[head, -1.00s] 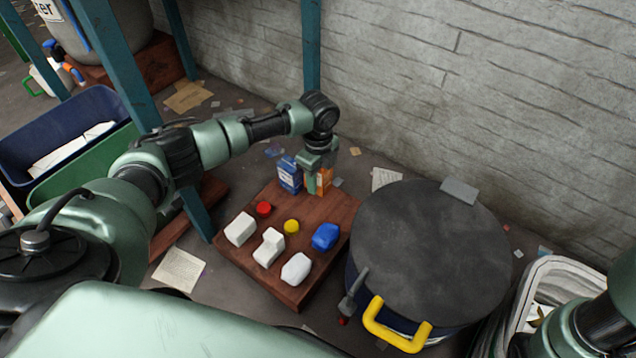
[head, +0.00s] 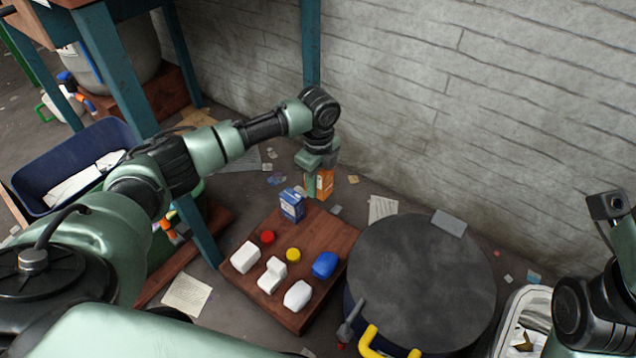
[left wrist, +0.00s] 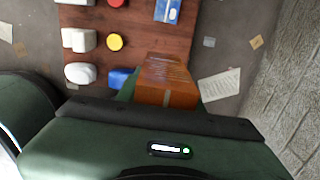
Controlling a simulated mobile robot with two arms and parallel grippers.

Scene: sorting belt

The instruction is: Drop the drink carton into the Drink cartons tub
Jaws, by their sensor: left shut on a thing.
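My left gripper (head: 316,178) is shut on an orange drink carton (head: 326,183) at the far corner of the wooden board (head: 338,233). In the left wrist view the orange carton (left wrist: 168,84) fills the space just ahead of my gripper, with the board behind it. A blue and white carton (head: 292,205) stands on the board, to the left of the held one. I can read no label for the Drink cartons tub, so I cannot tell which tub it is. My right arm shows at the right edge, but I cannot make out its gripper.
A white bin (head: 507,325) is at lower right.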

